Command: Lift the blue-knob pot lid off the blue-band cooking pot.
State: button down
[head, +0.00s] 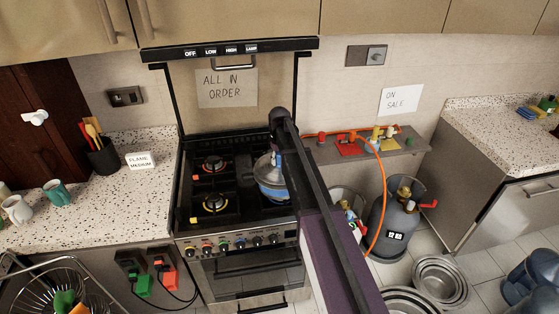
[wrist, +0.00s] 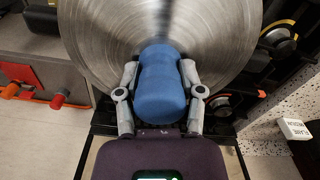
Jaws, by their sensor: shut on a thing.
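The pot lid (wrist: 100,40) is a round brushed-metal disc filling the upper part of the wrist view. Its blue knob (wrist: 161,95) stands between the fingers of my gripper (wrist: 159,70). The gripper is shut on the knob, one finger on each side. In the head view my gripper (head: 277,152) is over the cooking pot (head: 272,192) on the right side of the stove. My arm hides part of the pot and lid. The lid hides the pot in the wrist view. I cannot tell whether lid and rim touch.
The stove (head: 213,257) has bare burners at left (head: 214,202). A range hood edge (head: 230,48) runs above. Right of the stove are a grey shelf (head: 325,153), an orange hose (head: 383,190), gas bottles (head: 397,222) and metal bowls (head: 441,280). A speckled counter (head: 110,205) lies left.

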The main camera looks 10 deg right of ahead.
jog(key=shift+r+p, duration=0.65)
jog(key=shift+r, duration=0.3)
jog(key=s+r+p, duration=0.1)
jog(key=s, duration=1.5)
jog(key=shift+r, duration=0.2)
